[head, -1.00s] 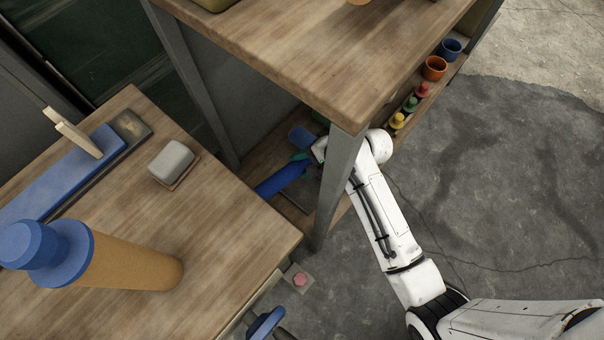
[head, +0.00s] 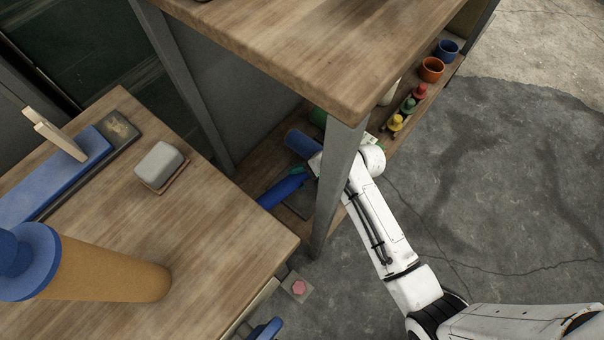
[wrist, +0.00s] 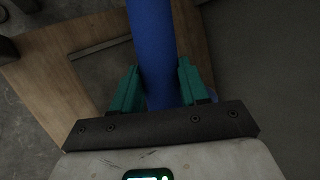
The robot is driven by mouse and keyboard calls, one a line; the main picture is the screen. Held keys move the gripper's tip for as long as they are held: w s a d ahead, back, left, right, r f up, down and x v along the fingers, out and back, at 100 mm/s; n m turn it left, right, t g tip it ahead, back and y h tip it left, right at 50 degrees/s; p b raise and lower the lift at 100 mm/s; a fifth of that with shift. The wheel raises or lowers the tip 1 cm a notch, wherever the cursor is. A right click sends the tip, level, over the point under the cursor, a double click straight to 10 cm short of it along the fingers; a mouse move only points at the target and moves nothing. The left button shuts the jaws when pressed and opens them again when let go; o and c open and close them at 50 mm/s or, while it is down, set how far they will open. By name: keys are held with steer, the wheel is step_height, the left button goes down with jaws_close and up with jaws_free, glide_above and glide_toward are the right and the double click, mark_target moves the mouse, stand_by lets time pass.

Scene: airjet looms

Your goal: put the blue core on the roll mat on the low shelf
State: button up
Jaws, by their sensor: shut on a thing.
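The blue core (head: 283,188) is a long blue cylinder at the low shelf (head: 239,192), partly hidden by the near table's edge. In the wrist view the core (wrist: 152,45) runs between the teal fingers of my gripper (wrist: 160,85), which is shut on it. My gripper (head: 297,171) shows only partly in the head view, behind the table leg. The dark grey roll mat (head: 299,203) lies flat on the shelf. In the wrist view the mat (wrist: 105,62) shows left of and beneath the core. I cannot tell whether the core touches it.
A grey table leg (head: 337,185) stands in front of my gripper, under a wooden top (head: 290,50). Another blue cylindrical thing (head: 302,143) is just behind my gripper. Small coloured pegs (head: 408,105) and orange (head: 431,69) and blue (head: 447,49) cups stand along the shelf.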

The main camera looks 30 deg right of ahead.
steer(key=shift+f, duration=0.15)
steer(key=o, duration=1.2)
steer(key=shift+r, duration=0.4)
steer(key=p+v, duration=0.5)
steer(key=v, duration=0.7)
steer(key=shift+r+p, duration=0.25)
steer(key=shift+p, duration=0.1)
steer(key=s+d+r+n+g+h, duration=0.1)
steer(key=s+r+n+g+h, duration=0.1)
steer(key=s+n, duration=0.5)
steer(key=s+r+n+g+h, duration=0.2)
steer(key=s+n+g+h, duration=0.1)
steer(key=s+n, duration=0.4)
steer(key=s+h, duration=0.1)
steer(key=s, duration=0.1)
steer(key=shift+s+d+r+n, duration=0.3)
steer(key=shift+s+d+r, duration=0.05)
steer(key=shift+s+d, duration=0.05)
